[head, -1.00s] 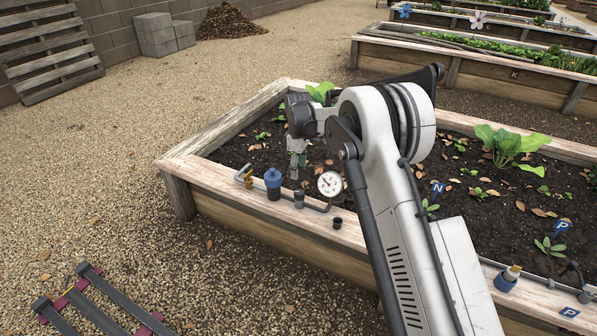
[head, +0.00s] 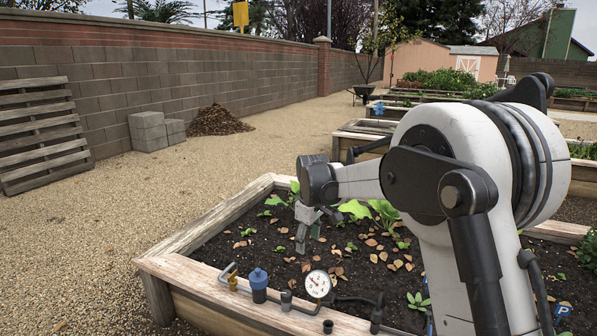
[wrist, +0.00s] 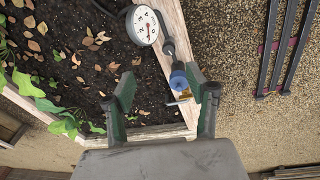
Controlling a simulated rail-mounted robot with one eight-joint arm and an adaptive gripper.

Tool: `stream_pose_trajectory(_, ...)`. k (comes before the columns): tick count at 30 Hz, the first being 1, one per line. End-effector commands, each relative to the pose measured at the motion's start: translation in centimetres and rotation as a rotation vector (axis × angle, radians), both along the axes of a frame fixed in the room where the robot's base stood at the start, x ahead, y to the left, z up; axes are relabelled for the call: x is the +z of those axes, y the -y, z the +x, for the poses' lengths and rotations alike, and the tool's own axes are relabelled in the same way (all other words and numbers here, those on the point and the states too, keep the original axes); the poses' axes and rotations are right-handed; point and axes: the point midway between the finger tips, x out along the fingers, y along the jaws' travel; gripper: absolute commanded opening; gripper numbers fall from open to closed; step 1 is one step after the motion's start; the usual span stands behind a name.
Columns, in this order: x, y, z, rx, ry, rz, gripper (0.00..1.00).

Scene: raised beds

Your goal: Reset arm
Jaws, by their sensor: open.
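My gripper (head: 308,237) hangs from the end of my bent arm above the soil of the near raised bed (head: 170,269). In the wrist view my gripper (wrist: 161,100) has its two fingers wide apart, with nothing held between them. Beyond the fingers, the wooden rim, a blue-capped fitting (wrist: 178,78) and a round dial gauge (wrist: 143,26) show. My gripper appears apart from all of them.
On the bed's front rim are the gauge (head: 318,284), the blue-capped fitting (head: 259,285) and piping. Leafy plants (head: 385,215) grow in the soil. A pallet (head: 40,135) leans on the block wall. Open gravel (head: 80,230) lies to the left. Rails (wrist: 282,45) show in the wrist view.

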Motion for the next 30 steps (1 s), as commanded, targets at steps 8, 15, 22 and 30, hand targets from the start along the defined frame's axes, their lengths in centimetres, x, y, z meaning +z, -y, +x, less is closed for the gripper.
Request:
stream_pose_trajectory(8, 6.2, 4.1, -5.8, -0.152, 0.071, 0.036, 0.52)
stream_pose_trajectory(15, 9.9, 7.2, -11.5, -0.279, 0.130, 0.073, 0.52)
stream_pose_trajectory(22, 12.1, 9.8, -17.3, -0.399, 0.187, 0.112, 0.52)
stream_pose_trajectory(30, 13.1, 12.5, -24.5, -0.540, 0.254, 0.163, 0.52)
